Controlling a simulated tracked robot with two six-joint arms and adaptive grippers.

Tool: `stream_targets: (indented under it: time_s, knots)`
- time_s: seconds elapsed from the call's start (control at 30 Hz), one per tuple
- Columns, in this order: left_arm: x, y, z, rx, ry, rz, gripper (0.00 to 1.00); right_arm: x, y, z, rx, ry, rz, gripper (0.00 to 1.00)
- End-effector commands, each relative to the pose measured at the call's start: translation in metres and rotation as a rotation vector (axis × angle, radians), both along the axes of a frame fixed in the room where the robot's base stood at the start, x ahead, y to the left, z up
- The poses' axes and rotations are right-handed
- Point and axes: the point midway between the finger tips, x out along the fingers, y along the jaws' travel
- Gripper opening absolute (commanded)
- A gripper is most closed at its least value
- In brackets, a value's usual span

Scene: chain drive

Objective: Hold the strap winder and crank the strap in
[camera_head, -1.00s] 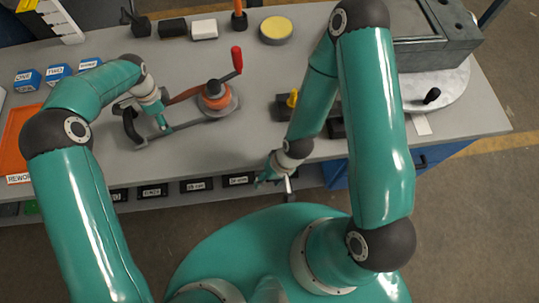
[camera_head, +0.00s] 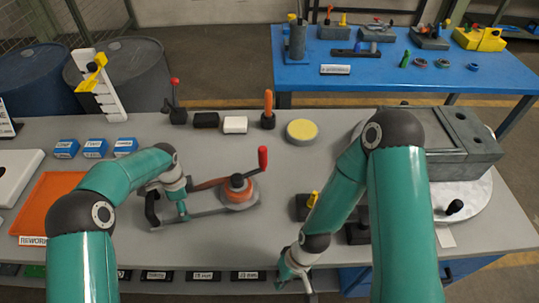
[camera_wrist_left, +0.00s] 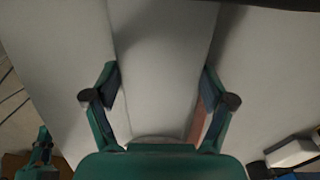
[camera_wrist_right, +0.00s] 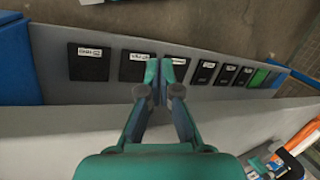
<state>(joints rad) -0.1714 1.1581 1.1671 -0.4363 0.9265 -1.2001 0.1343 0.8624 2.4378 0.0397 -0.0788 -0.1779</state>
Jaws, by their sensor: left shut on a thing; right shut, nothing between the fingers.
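The strap winder (camera_head: 208,212) lies on the grey bench at centre left, with a grey frame, a black grip, an orange spool (camera_head: 238,192) and a crank with an upright red knob (camera_head: 262,158). My left gripper (camera_head: 182,211) is shut on the winder's frame, between the black grip and the spool. In the left wrist view its fingers (camera_wrist_left: 160,92) stand wide apart on either side of a broad grey surface. My right gripper (camera_head: 298,272) is shut and empty at the bench's front edge, away from the crank. In the right wrist view its fingertips (camera_wrist_right: 166,72) are together.
An orange tray (camera_head: 50,205) lies at the left, with several blue boxes (camera_head: 95,147) behind. A yellow-topped disc (camera_head: 302,131) and a white block (camera_head: 235,124) stand behind the winder. A grey vise-like block (camera_head: 460,145) stands at the right. Labelled bins (camera_wrist_right: 90,62) line the front.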

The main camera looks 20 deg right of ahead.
Motion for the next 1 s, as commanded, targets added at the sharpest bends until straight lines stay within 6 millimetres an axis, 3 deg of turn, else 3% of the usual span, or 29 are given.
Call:
stream_targets:
  time_s: [0.27,0.37,0.47,0.53,0.7,0.8,0.9,1.0]
  knots:
    - [0.001,0.000,0.001,0.000,-0.003,0.001,0.13,0.005,0.009,0.071,0.131,0.076,0.363,0.00]
    - [0.001,0.000,0.001,0.000,-0.003,0.001,0.13,0.018,0.015,0.106,0.223,0.070,0.459,0.00]
    - [0.001,0.000,0.001,0.000,-0.003,0.001,0.13,0.073,0.017,0.146,0.354,-0.034,0.413,0.00]
    - [0.001,0.000,0.001,0.000,-0.003,0.001,0.13,0.121,0.011,0.170,0.426,-0.141,0.324,0.00]
    - [0.001,0.000,0.001,0.000,-0.003,0.002,0.13,0.231,-0.029,0.248,0.569,-0.458,0.138,0.00]
    - [0.001,0.000,0.001,0.000,-0.003,0.002,0.13,0.276,-0.059,0.297,0.625,-0.642,0.068,0.00]
    - [0.001,0.000,0.001,-0.001,-0.003,0.001,0.13,0.308,-0.092,0.343,0.668,-0.809,0.015,0.00]
    - [0.001,0.000,0.001,-0.001,-0.002,0.001,0.13,0.331,-0.124,0.375,0.715,-0.931,-0.039,0.00]
